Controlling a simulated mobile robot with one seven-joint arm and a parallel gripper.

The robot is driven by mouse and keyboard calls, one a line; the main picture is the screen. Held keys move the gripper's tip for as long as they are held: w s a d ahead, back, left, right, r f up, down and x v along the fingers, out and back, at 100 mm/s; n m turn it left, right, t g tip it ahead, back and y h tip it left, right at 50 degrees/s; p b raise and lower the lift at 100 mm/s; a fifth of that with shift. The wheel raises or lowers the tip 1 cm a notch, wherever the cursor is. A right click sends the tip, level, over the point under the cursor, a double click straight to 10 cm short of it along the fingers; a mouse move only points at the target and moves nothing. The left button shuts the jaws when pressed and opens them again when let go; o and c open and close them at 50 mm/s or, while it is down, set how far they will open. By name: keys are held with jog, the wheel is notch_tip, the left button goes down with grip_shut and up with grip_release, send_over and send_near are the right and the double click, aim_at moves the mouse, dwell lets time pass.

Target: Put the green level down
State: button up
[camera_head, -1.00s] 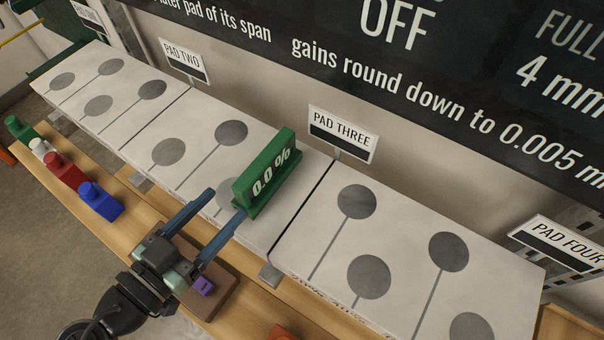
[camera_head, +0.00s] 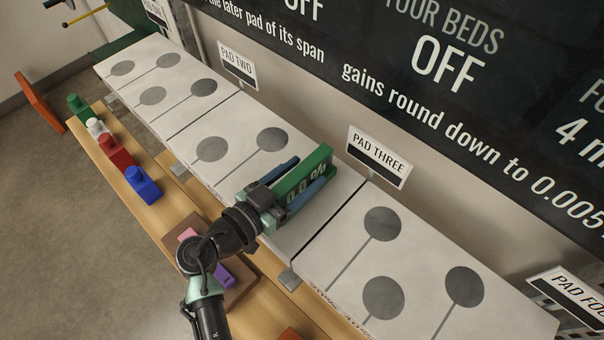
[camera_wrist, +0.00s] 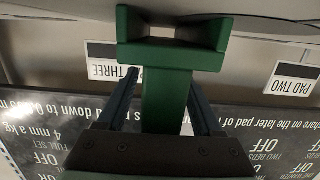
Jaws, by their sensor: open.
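The green level (camera_head: 319,157) stands on the pale slab (camera_head: 232,190), just left of the gap by the PAD THREE sign. Its front face shows a partly covered 0.0 % reading. My gripper (camera_head: 311,169) is open, with one blue finger on each side of the level. In the wrist view, the level (camera_wrist: 165,100) rises between the two fingers, its wide flanged end at the top of the picture, and gaps show on both sides of it. My gripper covers part of the level's near end and the slab under it.
A wooden ledge (camera_head: 150,212) runs along the front, carrying green, white, red and blue blocks (camera_head: 143,184). Another slab (camera_head: 335,265) with dark discs lies to the right. The PAD THREE sign (camera_head: 377,158) stands close behind, below a dark lettered board (camera_head: 450,90).

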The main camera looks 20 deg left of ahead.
jog(key=shift+w+d+f, duration=0.1)
jog(key=shift+w, duration=0.1)
grip_shut()
dwell(0.5)
